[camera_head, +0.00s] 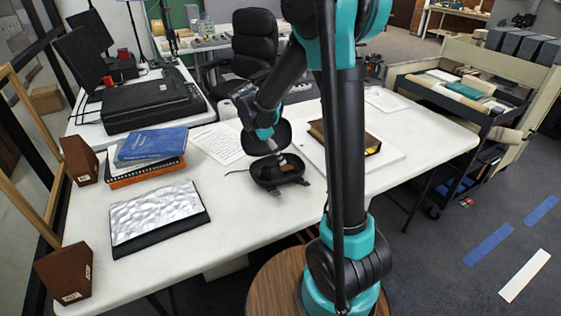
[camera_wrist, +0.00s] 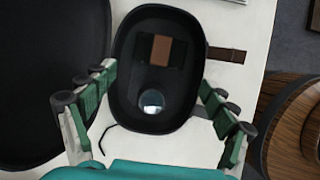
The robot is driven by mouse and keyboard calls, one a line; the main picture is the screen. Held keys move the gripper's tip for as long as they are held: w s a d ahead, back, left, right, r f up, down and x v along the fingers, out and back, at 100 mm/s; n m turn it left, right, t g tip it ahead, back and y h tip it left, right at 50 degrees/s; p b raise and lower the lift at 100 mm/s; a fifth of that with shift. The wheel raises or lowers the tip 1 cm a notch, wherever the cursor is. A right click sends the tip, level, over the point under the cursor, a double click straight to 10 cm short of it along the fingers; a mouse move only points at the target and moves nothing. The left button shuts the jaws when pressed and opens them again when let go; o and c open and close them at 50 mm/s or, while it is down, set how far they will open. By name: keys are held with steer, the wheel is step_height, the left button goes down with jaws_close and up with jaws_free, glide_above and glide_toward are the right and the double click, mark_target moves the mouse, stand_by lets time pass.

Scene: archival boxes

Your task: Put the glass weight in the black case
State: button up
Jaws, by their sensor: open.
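The black case (camera_head: 277,181) stands open on the white table, its lid (camera_head: 258,138) raised at the back. In the wrist view I look down into the case (camera_wrist: 130,30). A round, clear, shiny thing that looks like the glass weight (camera_wrist: 152,104) lies inside it, towards the bottom of the picture. A brown strip (camera_wrist: 162,50) on a dark patch lies beside it. My gripper (camera_wrist: 155,108) is open, its fingers spread left and right over the case, with nothing between them. My gripper (camera_head: 282,160) also shows above the case in the head view.
A silver-topped dark slab (camera_head: 155,215), stacked books (camera_head: 150,147) and brown wooden blocks (camera_head: 80,160) stand left. A brown book (camera_head: 365,146) lies right of the case behind my arm. A black scanner (camera_head: 150,103) and chair (camera_head: 255,45) are behind. The table front is clear.

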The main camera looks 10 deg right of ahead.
steer(key=s+d+m+t+y, duration=0.1)
steer(key=s+d+m, duration=0.1)
steer(key=s+m, duration=0.4)
steer(key=s+d+f+m+t+y, duration=0.1)
steer(key=s+d+m+y, duration=0.1)
steer(key=s+m, duration=0.5)
steer(key=s+d+f+m+t+y, duration=0.1)
steer(key=s+d+m, duration=0.2)
steer(key=s+m, duration=0.4)
steer(key=shift+s+f, duration=0.25)
steer(key=shift+s, duration=0.15)
steer(key=shift+s+f+m, duration=0.1)
steer(key=shift+s+m, duration=0.15)
steer(key=shift+m, duration=0.15)
steer(key=shift+c, duration=0.3)
